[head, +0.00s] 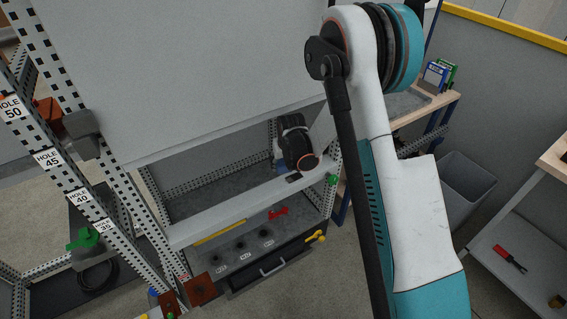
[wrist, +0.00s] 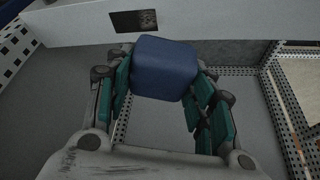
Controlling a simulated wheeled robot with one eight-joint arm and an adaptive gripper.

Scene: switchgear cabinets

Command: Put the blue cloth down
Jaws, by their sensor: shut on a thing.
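The blue cloth (wrist: 165,66) shows in the wrist view as a compact, rounded blue block. My gripper (wrist: 162,82) is shut on it, with jointed green and grey fingers on its left and right sides. The cloth is held up near the pale crossbar of a cabinet opening, and I cannot tell whether it touches anything. In the head view my arm reaches into the open bay of the switchgear cabinet (head: 205,85). There my wrist hides most of my gripper, and the cloth cannot be made out clearly.
A pale crossbar (head: 225,209) runs across the bay's front, above a lower panel with a red handle (head: 278,212) and several black knobs. Perforated uprights (head: 60,165) stand on the left. A grey bin (head: 468,190) and a shelf with a red-handled tool (head: 510,258) are at right.

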